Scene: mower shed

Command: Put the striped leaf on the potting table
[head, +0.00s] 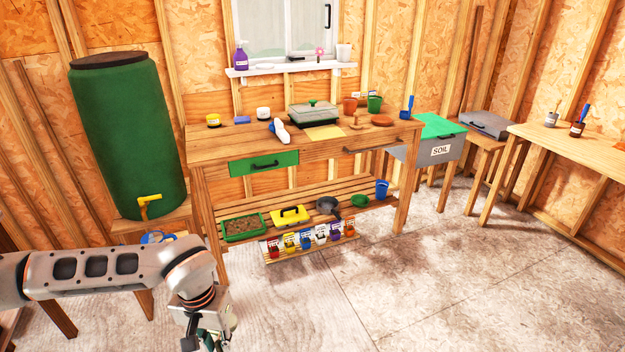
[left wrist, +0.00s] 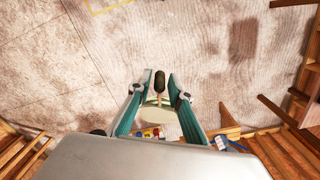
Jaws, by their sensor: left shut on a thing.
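The potting table (head: 225,146) is the wooden bench under the window, with a green drawer and a lower slatted shelf. My left gripper (head: 205,343) is low at the bottom of the head view, in front of the table's left side and below its top. I see no striped leaf elsewhere. My right gripper is not in view.
A green barrel (head: 130,140) stands left. A grey soil bin (head: 432,150) is right. Seed packets (head: 305,240) stand low in front. The floor at right is clear.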

